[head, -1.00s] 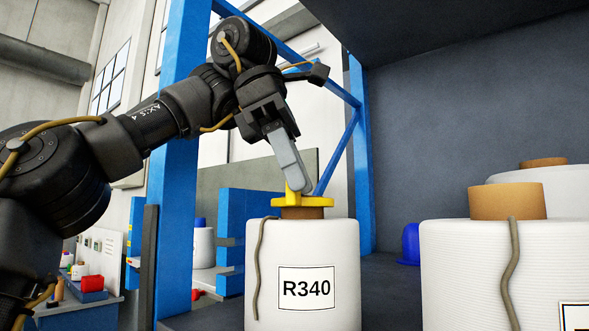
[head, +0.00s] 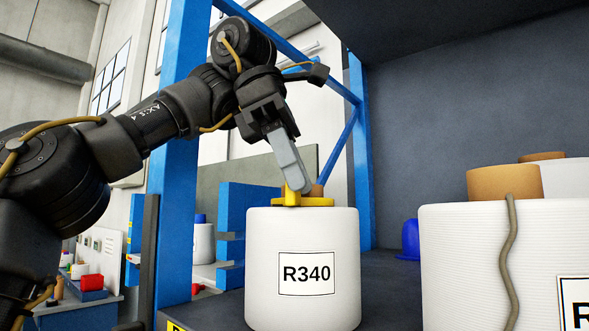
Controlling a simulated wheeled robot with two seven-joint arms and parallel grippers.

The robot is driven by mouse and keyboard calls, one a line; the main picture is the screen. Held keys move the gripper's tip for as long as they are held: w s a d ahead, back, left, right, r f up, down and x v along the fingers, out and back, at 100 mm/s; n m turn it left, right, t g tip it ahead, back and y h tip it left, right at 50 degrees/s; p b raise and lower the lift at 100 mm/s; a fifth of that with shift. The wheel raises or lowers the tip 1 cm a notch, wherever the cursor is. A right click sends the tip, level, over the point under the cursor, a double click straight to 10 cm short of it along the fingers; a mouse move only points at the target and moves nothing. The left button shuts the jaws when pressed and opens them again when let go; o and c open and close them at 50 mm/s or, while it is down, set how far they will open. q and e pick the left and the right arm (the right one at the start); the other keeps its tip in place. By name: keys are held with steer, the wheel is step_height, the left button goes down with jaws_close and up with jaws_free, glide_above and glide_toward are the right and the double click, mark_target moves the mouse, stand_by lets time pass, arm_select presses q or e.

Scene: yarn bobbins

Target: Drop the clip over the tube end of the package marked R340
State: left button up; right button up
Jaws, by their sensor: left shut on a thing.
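The package marked R340 (head: 302,240) is a white yarn bobbin standing upright on the dark shelf. My left gripper (head: 292,182) comes down over its top and is shut on the yellow clip (head: 303,202). The clip's flat part lies at the package's top edge, with no clear gap below it. A bit of the brown tube end (head: 318,190) shows above and behind the clip, to the right of the fingers. The clip's far side is hidden, so I cannot tell whether it surrounds the tube fully. My right gripper is out of view.
A larger white package (head: 480,250) with a brown tube and hanging yarn tail stands close on the right, another behind it. A blue post (head: 180,150) rises left of R340, beside my arm.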

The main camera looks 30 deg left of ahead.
arm_select(q)
steer(key=o, duration=0.9)
steer(key=shift+o, duration=1)
steer(key=shift+s+d, duration=0.1)
steer(key=shift+s, duration=0.15)
steer(key=shift+w, duration=0.1)
steer(key=p+v, duration=0.4)
steer(key=v, duration=0.3)
steer(key=shift+r+p, duration=0.25)
steer(key=shift+p, duration=0.05)
